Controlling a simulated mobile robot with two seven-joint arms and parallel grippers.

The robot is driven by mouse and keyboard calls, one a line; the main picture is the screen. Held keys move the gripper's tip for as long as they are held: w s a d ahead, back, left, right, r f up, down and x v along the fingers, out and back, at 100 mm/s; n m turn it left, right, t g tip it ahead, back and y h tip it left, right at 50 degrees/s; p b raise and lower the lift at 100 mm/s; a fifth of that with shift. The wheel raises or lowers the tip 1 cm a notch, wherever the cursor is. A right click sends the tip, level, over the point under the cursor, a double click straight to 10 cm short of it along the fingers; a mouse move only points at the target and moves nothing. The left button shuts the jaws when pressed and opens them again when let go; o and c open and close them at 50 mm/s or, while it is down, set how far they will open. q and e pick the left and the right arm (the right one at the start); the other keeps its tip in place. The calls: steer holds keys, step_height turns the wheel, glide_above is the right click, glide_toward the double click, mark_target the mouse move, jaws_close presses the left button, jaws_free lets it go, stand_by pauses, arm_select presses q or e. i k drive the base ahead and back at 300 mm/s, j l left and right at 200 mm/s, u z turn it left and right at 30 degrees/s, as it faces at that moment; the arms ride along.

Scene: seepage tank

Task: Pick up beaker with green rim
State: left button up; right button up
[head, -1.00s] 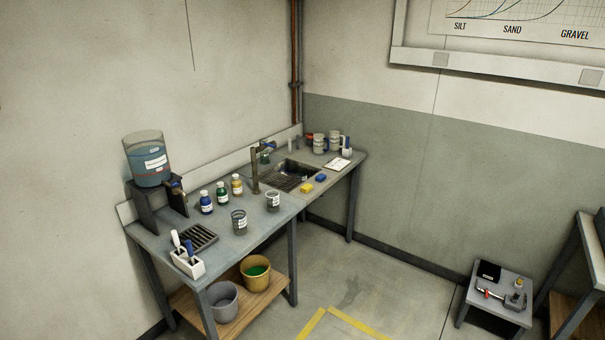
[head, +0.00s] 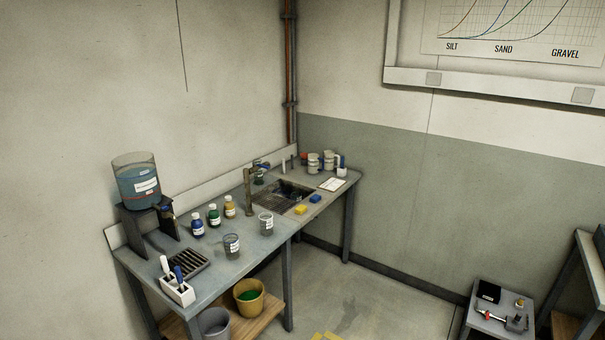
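Two clear beakers with white labels stand upright on the sink bench: a nearer beaker (head: 232,247) and another beaker (head: 266,225) to its right, closer to the sink. Their rims look greyish; I cannot make out a green rim on either. A small dark vessel with a greenish tint (head: 259,178) sits behind the tap, partly hidden, too small to identify. Neither of my grippers is in view.
The bench (head: 214,284) holds several capped bottles (head: 214,216), a water tank (head: 137,182), a drain grate (head: 180,262), a brush holder (head: 177,292) and a sink (head: 283,195). Jugs (head: 314,162) stand at the far end. Floor (head: 385,295) right of the bench is clear.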

mark_target(297, 201)
steer(key=i+z, duration=0.35)
steer(key=i, duration=1.7)
steer(key=i+l+u, duration=0.1)
steer(key=i+u, duration=0.3)
steer(key=i+l+u, duration=0.4)
steer(key=i, duration=0.15)
steer(key=i+l+u, duration=1)
steer(key=l+u, duration=0.2)
steer(key=i+l+u, duration=0.15)
steer(key=l+u, duration=1.1)
steer(key=l, duration=0.2)
